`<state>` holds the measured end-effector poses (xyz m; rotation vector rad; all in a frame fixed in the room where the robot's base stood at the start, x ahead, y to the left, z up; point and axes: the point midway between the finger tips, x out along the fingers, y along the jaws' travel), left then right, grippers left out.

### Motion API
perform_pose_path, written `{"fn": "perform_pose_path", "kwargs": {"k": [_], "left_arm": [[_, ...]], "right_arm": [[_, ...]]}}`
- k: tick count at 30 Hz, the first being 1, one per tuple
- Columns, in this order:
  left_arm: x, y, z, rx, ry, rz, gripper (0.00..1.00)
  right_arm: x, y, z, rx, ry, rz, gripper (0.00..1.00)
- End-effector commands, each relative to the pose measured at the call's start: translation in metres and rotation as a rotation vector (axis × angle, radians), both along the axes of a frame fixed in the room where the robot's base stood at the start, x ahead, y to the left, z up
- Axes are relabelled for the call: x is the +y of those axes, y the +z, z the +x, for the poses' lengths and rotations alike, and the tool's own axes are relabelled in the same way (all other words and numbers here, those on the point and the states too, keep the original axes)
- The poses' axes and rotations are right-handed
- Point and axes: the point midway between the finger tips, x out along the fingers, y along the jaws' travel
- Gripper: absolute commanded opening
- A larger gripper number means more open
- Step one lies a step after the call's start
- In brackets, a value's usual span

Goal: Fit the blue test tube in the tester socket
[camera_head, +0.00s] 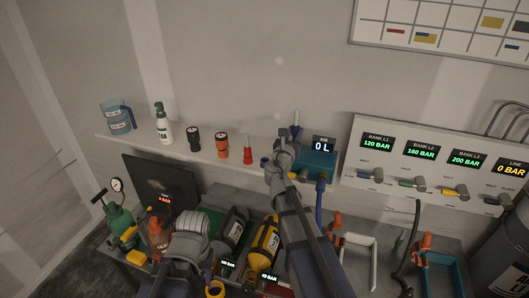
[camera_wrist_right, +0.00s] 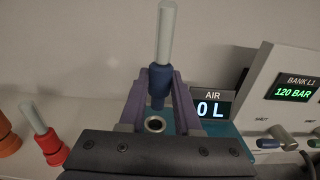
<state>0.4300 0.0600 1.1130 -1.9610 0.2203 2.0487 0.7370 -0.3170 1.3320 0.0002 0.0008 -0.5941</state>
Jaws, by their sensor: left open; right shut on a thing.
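The blue test tube has a pale grey shaft and a blue collar. It stands upright between the purple fingers of my right gripper (camera_wrist_right: 158,92), with its blue collar (camera_wrist_right: 160,75) in the grip. In the head view the tube (camera_head: 295,118) rises above my right gripper (camera_head: 285,148). The teal tester (camera_head: 318,163) stands on the shelf with an AIR 0 L display. Its round dark socket (camera_wrist_right: 155,125) shows open just below the tube's tip in the wrist view; the tip looks apart from it. My left gripper (camera_head: 190,238) is low at left, open, its fingers hard to see.
The bank panel (camera_head: 420,150) is right of the tester. Cylinders (camera_head: 264,248) crowd the bench below.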

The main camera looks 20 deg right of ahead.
Motion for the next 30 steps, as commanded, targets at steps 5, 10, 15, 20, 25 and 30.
{"fn": "perform_pose_path", "kwargs": {"k": [5, 10, 15, 20, 25, 30], "left_arm": [[0.0, 0.0, 0.0, 0.0, 0.0, 0.0, 0.5], [0.0, 0.0, 0.0, 0.0, 0.0, 0.0, 0.5], [0.0, 0.0, 0.0, 0.0, 0.0, 0.0, 0.5], [0.0, -0.0001, 0.0, 0.0, 0.0, 0.0, 0.5], [0.0, -0.0019, 0.0, 0.0, 0.0, 0.0, 0.5], [0.0001, -0.006, 0.0, 0.0, 0.0, 0.0, 0.5]], "right_arm": [[-0.0001, 0.0, -0.0001, 0.0, 0.0, 0.0, 0.0], [-0.0001, 0.0, -0.0001, 0.0, 0.0, 0.0, 0.0], [0.0, 0.0, -0.0001, 0.0, 0.0, 0.0, 0.0], [0.0, 0.0, -0.0001, 0.0, 0.0, 0.0, 0.0], [0.0001, -0.0019, -0.0001, 0.0, 0.0, 0.0, 0.0], [0.0001, -0.006, -0.0001, 0.0, 0.0, 0.0, 0.0]]}}
